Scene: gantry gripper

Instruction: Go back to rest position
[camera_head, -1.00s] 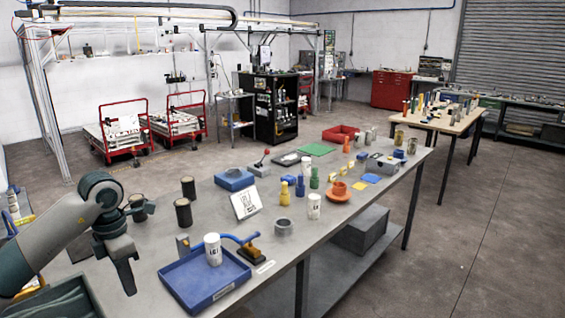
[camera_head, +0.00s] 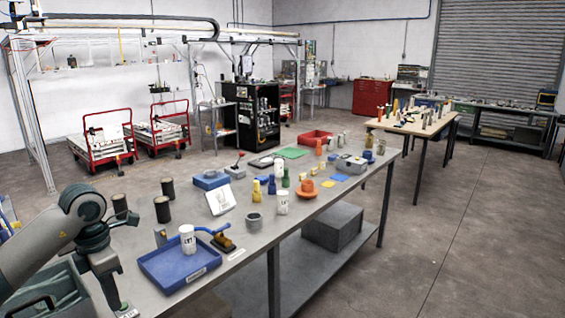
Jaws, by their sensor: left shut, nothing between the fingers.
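My left gripper (camera_head: 124,308) is at the lower left of the head view, at the end of my grey arm. It points down over the near end of the grey table (camera_head: 225,262), left of the blue tray (camera_head: 207,272). It is shut with nothing in it. A white labelled cup (camera_head: 187,239) stands upright in the blue tray, apart from the gripper. My right gripper is not in view.
A blue-handled tool on a dark base (camera_head: 222,240) lies beside the tray. Dark cylinders (camera_head: 162,208) stand behind my arm. Bottles, cups and a white sign (camera_head: 220,200) fill the table's middle. The floor to the right (camera_head: 455,235) is clear.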

